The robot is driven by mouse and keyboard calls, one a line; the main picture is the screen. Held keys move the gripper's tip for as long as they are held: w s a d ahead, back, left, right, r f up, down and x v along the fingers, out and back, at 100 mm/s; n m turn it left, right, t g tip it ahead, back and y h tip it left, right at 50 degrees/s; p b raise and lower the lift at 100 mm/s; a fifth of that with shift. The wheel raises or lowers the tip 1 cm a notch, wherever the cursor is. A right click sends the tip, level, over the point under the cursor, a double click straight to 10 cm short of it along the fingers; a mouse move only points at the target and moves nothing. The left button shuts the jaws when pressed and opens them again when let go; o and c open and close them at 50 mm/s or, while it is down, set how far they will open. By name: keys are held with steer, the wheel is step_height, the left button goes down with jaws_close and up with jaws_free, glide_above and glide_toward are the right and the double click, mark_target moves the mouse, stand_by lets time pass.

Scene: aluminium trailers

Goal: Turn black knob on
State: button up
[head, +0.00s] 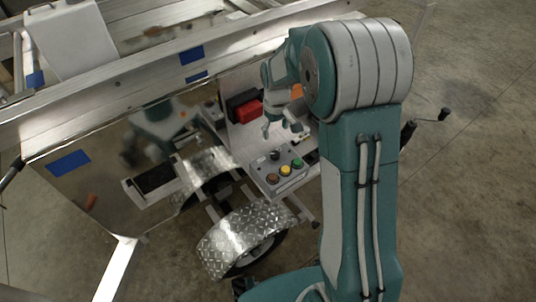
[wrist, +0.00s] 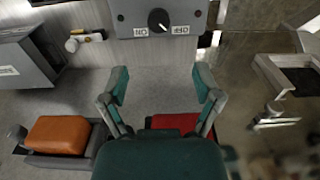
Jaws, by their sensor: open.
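The black knob (wrist: 158,21) is on a grey control panel (wrist: 122,22) at the top of the wrist view. Its white mark slants to the lower right, towards the upside-down OFF label (wrist: 181,30); the ON label (wrist: 141,30) is on the left. The head view also shows the knob (head: 275,155) on the panel, behind a row of red, yellow and green buttons (head: 285,170). My gripper (wrist: 160,80) is open and empty, its two fingers apart and clear of the knob. In the head view, my gripper (head: 285,127) is above the panel's far side.
A red box (head: 248,113) stands left of my gripper. An orange-topped object (wrist: 58,135) is at the lower left of the wrist view. A shiny trailer wall (head: 110,165) and a wheel fender (head: 235,240) lie left of and below the panel. Concrete floor is open on the right.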

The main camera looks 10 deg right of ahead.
mark_target(275, 153)
step_height(275, 153, down, 10)
steer(key=shift+w+f, duration=0.1)
steer(key=shift+f, duration=0.1)
steer(key=shift+d+f, duration=0.1)
steer(key=shift+f, duration=0.45)
jaws_close()
